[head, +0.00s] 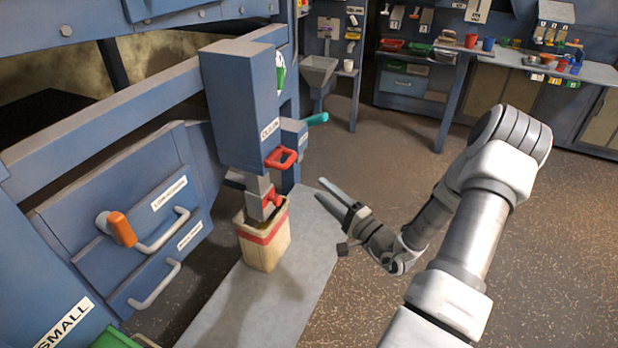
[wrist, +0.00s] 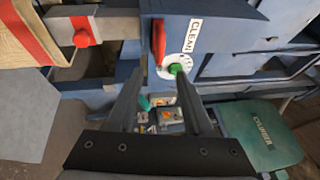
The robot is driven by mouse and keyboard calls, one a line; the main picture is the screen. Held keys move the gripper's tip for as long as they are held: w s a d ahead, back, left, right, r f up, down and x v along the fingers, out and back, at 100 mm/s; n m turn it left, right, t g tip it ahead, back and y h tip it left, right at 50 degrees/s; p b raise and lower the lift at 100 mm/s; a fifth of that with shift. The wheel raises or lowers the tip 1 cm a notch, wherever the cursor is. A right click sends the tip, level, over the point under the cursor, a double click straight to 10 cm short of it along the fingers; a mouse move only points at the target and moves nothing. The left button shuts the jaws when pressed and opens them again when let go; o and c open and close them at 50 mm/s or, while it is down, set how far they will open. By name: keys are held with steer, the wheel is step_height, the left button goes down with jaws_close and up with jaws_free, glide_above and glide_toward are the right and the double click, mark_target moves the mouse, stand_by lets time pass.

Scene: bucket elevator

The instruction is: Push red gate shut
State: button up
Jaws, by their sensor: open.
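A red gate handle (head: 281,158) sticks out from the blue column marked CLEAN (head: 240,110). It also shows in the wrist view (wrist: 158,40), just beyond my fingertips. A second red piece (head: 272,198) sits lower on the grey spout; in the wrist view it is at the upper left (wrist: 82,38). I cannot tell how far the gate is open. My gripper (head: 319,188) is open and empty, to the right of the column and apart from both red pieces. Its fingers also show in the wrist view (wrist: 160,80).
A beige bucket (head: 262,250) with a red band stands under the spout on a grey platform (head: 270,305). A teal handle (head: 317,119) sticks out behind the column. An orange-handled drawer panel (head: 122,229) is at left. Floor to the right is clear.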

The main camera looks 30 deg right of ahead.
steer(key=shift+v, duration=1.35)
